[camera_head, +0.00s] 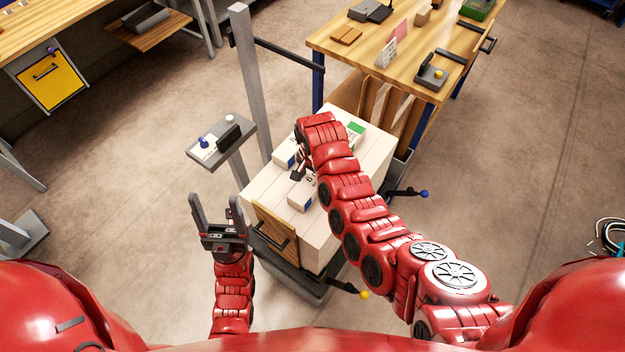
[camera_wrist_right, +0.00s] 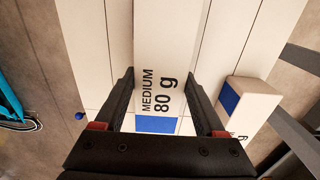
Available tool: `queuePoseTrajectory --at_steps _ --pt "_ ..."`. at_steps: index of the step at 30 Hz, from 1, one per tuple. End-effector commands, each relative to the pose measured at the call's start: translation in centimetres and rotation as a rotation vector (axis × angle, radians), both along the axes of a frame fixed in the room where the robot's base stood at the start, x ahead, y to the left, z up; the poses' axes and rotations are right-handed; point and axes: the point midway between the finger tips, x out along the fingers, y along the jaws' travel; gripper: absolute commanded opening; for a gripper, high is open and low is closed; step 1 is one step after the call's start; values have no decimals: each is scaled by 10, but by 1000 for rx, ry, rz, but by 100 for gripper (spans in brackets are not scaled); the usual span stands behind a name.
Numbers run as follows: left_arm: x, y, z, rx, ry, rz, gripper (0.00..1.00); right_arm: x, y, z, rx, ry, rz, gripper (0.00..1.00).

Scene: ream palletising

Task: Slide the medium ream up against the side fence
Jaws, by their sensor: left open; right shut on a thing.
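The medium ream (camera_wrist_right: 172,50), white with black "MEDIUM 80 g" print and a blue band, lies between the fingers of my right gripper (camera_wrist_right: 160,90) in the right wrist view, and the gripper is shut on it. In the head view my right gripper (camera_head: 298,172) is low over the pale slatted top (camera_head: 345,205) and partly hidden by my arm. I cannot tell for sure which surface is the side fence. My left gripper (camera_head: 215,208) is open and empty, left of the stack.
Another blue-banded ream (camera_wrist_right: 252,100) lies right of the held one in the wrist view. A green-marked ream (camera_head: 355,130) is at the back. A wooden panel with handle (camera_head: 275,228) is at the front, a grey post (camera_head: 250,90) and small shelf (camera_head: 222,145) at left, a workbench (camera_head: 370,55) behind.

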Motion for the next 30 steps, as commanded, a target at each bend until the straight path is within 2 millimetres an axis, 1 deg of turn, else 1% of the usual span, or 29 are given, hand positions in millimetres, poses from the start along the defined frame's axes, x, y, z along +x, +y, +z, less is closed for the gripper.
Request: queuePoseTrajectory --at_steps 8,11,14,19,30 --pt "0 0 1 0 0 0 67 -1 1 1 1 -1 1 0" --pt "0 0 4 0 0 0 67 -7 6 1 1 1 3 0" --pt "0 0 9 0 0 0 67 -17 12 0 2 4 3 0" --pt "0 0 12 0 0 0 67 -28 21 1 1 1 1 0" --pt "0 0 11 0 0 0 67 -28 21 0 -1 1 0 0"
